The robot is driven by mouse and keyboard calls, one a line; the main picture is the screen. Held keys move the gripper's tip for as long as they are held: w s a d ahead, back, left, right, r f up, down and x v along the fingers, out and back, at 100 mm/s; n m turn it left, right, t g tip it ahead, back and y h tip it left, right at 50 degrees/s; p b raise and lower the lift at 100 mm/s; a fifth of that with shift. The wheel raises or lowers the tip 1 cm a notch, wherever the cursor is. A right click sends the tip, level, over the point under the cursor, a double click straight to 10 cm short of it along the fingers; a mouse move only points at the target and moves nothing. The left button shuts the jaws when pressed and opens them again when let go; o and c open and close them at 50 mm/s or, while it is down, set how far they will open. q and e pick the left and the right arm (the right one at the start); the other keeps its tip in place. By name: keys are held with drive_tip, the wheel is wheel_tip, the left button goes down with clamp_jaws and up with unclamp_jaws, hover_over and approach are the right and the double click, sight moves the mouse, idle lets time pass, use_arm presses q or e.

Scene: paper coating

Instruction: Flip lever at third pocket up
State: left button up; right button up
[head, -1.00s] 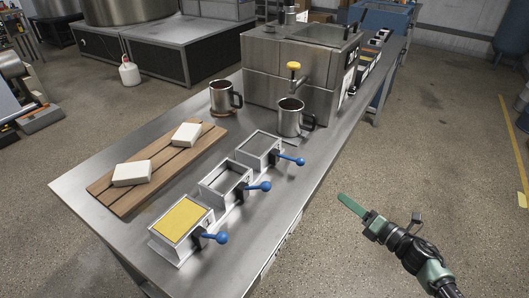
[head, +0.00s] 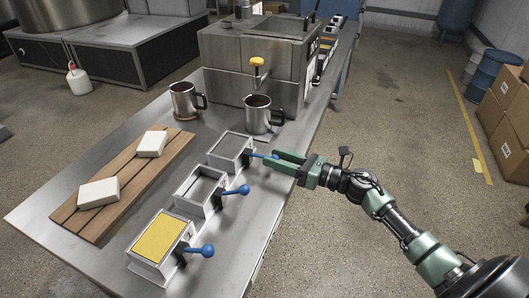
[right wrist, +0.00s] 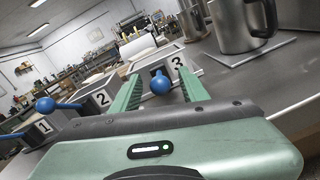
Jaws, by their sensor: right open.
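The third pocket (head: 232,148) is the farthest of three metal pockets in a row on the bench, labelled 3 in the right wrist view (right wrist: 178,62). It looks empty. Its lever points outward from the front, ending in a blue ball knob (right wrist: 160,85); the knob is partly covered by my gripper in the head view. My right gripper (head: 277,160) is open, its green fingers either side of the knob. I cannot tell whether they touch it. My left gripper is out of view.
The second pocket (head: 200,188) and yellow-filled first pocket (head: 160,238) have similar blue-knobbed levers. Two steel mugs (head: 184,100) (head: 258,114) stand behind, near a metal machine (head: 250,65). A wooden board (head: 124,192) holds two white blocks.

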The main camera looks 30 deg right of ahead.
sight(262, 156)
drive_tip(key=shift+x, duration=1.85)
drive_tip(key=shift+c, duration=0.2)
clamp_jaws()
drive_tip(key=shift+p, duration=0.3)
